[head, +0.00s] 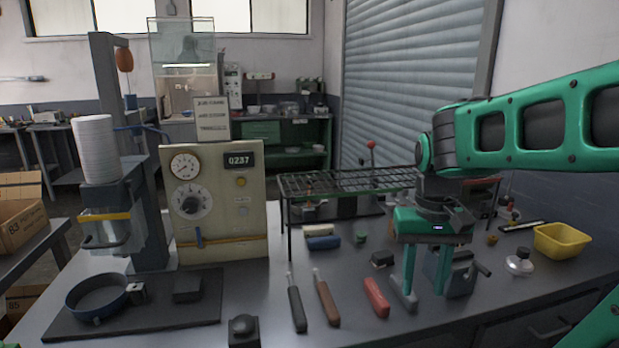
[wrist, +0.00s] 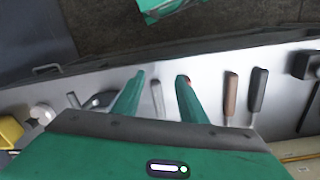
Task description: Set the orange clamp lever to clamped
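No lever is plainly readable as the orange clamp lever. On the press at the left, an orange-yellow bar (head: 105,216) crosses the front of the head, and an orange rounded piece (head: 124,60) hangs near the column top. I cannot tell whether either is the lever, or its setting. Below the head, a dark blue round pan (head: 97,297) sits on a dark base plate (head: 197,312). My gripper (head: 424,292) is at the right, above the bench and far from the press. In the wrist view my gripper (wrist: 160,78) has its fingers apart with nothing held between them.
A control panel (head: 255,205) stands right of the press. Several handled tools, including a red one (head: 376,297), lie on the bench. A wire rack (head: 345,182) stands behind them. A vise-like block (head: 455,275) is beside my gripper, and a yellow bin (head: 562,241) is far right.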

